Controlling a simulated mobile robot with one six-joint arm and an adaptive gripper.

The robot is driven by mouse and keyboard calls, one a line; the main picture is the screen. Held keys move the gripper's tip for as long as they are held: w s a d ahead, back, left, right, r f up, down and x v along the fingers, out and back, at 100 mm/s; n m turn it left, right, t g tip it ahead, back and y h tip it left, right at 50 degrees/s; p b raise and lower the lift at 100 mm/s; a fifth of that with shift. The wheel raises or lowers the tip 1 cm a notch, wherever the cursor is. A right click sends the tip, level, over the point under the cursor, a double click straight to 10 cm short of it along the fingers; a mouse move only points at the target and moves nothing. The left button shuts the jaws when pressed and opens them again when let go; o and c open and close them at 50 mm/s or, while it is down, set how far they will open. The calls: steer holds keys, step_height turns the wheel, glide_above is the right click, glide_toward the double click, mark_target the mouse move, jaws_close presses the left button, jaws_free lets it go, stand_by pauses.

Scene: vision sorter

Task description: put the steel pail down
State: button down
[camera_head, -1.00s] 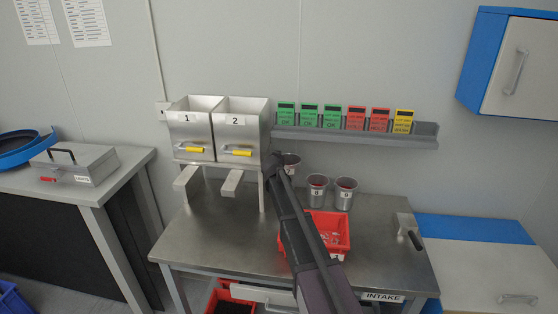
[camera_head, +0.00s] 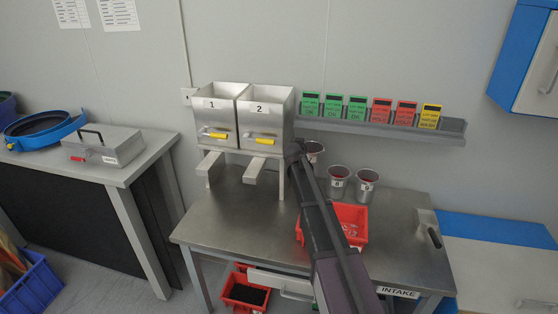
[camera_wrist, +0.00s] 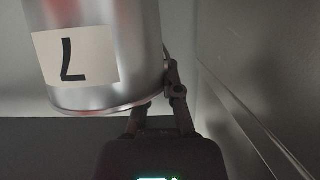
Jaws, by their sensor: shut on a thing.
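The steel pail (camera_head: 315,151) shows in the head view just right of the hoppers, partly hidden behind my arm. In the wrist view the steel pail (camera_wrist: 125,75) fills the upper left, with a white label that reads like a 7. My gripper (camera_wrist: 160,95) is shut on the pail at its lower right side in that picture. In the head view my gripper (camera_head: 297,150) is beside the right hopper, and its fingers are hard to make out. The pail's underside is hidden, so I cannot tell its height above the table.
Two more pails (camera_head: 339,183) (camera_head: 366,186) stand on the steel table (camera_head: 225,225) behind a red bin (camera_head: 350,215). Hoppers 1 (camera_head: 212,115) and 2 (camera_head: 264,118) stand at the left. A card shelf (camera_head: 390,130) is on the wall. The table's front left is clear.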

steer(key=s+a+r+p, duration=0.1)
steer(key=s+a, duration=0.4)
steer(key=s, duration=0.3)
steer(key=s+a+m+h+p, duration=0.1)
steer(key=s+a, duration=0.3)
steer(key=s, duration=0.3)
steer(key=s+a+r, duration=0.1)
steer(key=s+a, duration=0.4)
steer(key=s, duration=0.3)
steer(key=s+a+f+b, duration=0.1)
steer(key=a+f+b, duration=0.2)
steer(key=a, duration=0.7)
steer(key=s+a+f+b, duration=0.1)
steer(key=a+f+b, duration=0.2)
steer(key=a, duration=0.7)
steer(key=shift+a+f+n+y, duration=0.3)
steer(key=shift+a, duration=0.1)
steer(key=shift+b, duration=0.3)
steer(key=w+a+f+b, duration=0.1)
steer(key=w+a, duration=0.5)
steer(key=w, duration=0.7)
steer(key=shift+f, duration=0.2)
steer(key=shift+w+a, duration=0.15)
